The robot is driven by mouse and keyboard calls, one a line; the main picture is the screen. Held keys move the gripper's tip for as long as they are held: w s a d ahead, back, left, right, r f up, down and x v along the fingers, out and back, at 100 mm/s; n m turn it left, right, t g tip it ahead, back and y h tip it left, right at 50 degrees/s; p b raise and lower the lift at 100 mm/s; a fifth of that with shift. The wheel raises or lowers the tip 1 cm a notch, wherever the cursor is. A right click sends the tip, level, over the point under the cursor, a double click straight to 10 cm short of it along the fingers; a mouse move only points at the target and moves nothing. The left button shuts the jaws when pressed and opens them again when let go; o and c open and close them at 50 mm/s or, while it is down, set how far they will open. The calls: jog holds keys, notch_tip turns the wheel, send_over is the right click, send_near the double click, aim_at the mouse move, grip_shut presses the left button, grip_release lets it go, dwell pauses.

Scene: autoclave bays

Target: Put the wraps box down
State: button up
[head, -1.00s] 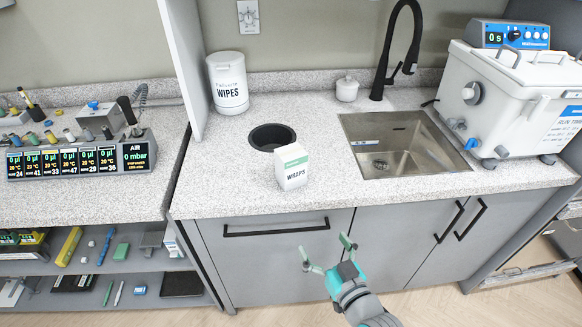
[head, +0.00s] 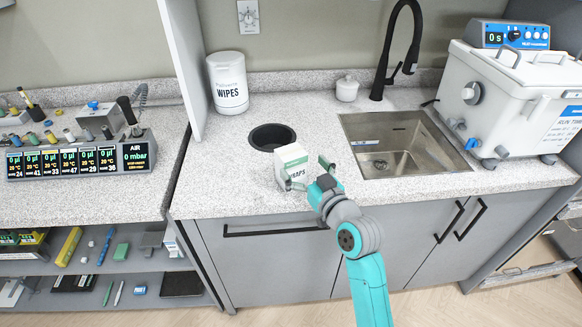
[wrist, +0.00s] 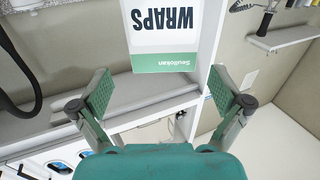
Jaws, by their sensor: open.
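The wraps box (head: 291,157), white with a green top band, stands upright on the speckled counter (head: 230,190) near its front edge, just in front of the round black-rimmed opening. My gripper (head: 304,172) is open at the front right of the box, and one finger overlaps the box's lower front in the head view. In the wrist view the box (wrist: 165,35) appears upside down, beyond and between the spread fingertips (wrist: 161,85). A gap shows between each finger and the box there. Whether a finger touches it, I cannot tell.
The black round opening (head: 272,137) is right behind the box. A wipes tub (head: 228,85) stands at the back left, and a small white lidded pot (head: 347,89) at the back. The sink (head: 405,143) and tall black faucet (head: 391,60) are to the right. A partition (head: 180,60) borders the left.

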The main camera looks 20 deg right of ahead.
aim_at(291, 156)
jog(key=shift+w+a+f, duration=0.1)
jog(key=shift+w+a, duration=0.05)
jog(key=shift+w, duration=0.8)
jog(key=shift+w+a+f, duration=0.1)
jog(key=shift+w+a, duration=0.05)
jog(key=shift+w, duration=0.85)
jog(key=shift+w+a+f, duration=0.1)
jog(key=shift+w+a, duration=0.05)
jog(key=shift+w, duration=0.8)
jog(key=shift+c, duration=0.3)
jog(key=c, duration=1.4)
